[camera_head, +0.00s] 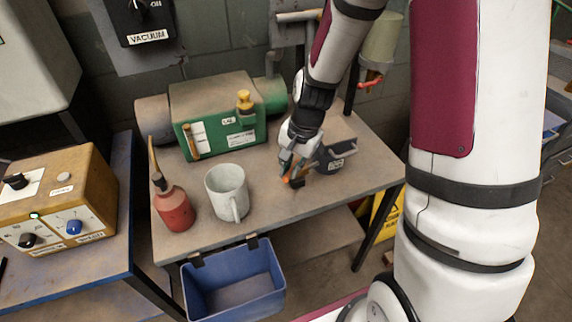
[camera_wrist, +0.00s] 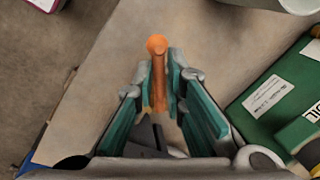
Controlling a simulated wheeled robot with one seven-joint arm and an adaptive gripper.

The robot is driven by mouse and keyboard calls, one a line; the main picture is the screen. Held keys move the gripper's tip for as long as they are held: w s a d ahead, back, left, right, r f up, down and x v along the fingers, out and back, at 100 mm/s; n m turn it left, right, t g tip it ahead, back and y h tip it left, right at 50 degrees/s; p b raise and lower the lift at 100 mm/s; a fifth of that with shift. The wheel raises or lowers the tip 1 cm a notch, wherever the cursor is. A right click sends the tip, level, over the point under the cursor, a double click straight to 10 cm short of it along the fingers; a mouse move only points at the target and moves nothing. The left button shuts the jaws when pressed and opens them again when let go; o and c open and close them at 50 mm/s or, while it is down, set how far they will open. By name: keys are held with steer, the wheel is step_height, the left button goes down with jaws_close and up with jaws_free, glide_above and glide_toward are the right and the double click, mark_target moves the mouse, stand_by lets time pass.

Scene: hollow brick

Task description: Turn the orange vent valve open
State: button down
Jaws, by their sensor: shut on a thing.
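The orange vent valve handle (camera_wrist: 157,48) is a slim bar with a round end, and it stands between my fingers in the wrist view. My gripper (camera_wrist: 161,88) is shut on it, with a teal pad on each side of the bar. In the head view my gripper (camera_head: 289,166) reaches down to the front right of the bench top, and a little of the orange handle (camera_head: 297,177) shows at its fingertips. A dark valve body (camera_head: 336,158) with a pale label sits just right of the fingers. The handle's base is mostly hidden.
A green pump box (camera_head: 222,118) stands behind left of my gripper. A white mug (camera_head: 227,190) and a red oil can (camera_head: 174,208) stand to the left on the bench (camera_head: 275,212). A blue bin (camera_head: 233,284) hangs at the front edge.

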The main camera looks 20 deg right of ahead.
steer(key=shift+s+d+n+g+y+p, duration=0.2)
steer(key=shift+d+n+p, duration=0.45)
steer(key=shift+n, duration=1)
steer(key=shift+s+d+n+g+y+p, duration=0.1)
steer(key=shift+s+d+n+g+p, duration=0.45)
steer(key=shift+n, duration=1.05)
steer(key=shift+w+d+n+g+y+p, duration=0.1)
steer(key=shift+d+n+p, duration=0.3)
steer(key=shift+d+n, duration=0.85)
steer(key=shift+a+n, duration=0.25)
steer(key=shift+n, duration=0.25)
steer(key=c, duration=1.7)
jaws_free()
steer(key=shift+s, duration=0.1)
steer(key=r, duration=0.4)
steer(key=d+r, duration=0.1)
steer(key=r, duration=0.3)
steer(key=d+r, duration=0.1)
steer(key=r, duration=0.2)
steer(key=shift+d+r, duration=0.2)
steer(key=shift+r, duration=0.2)
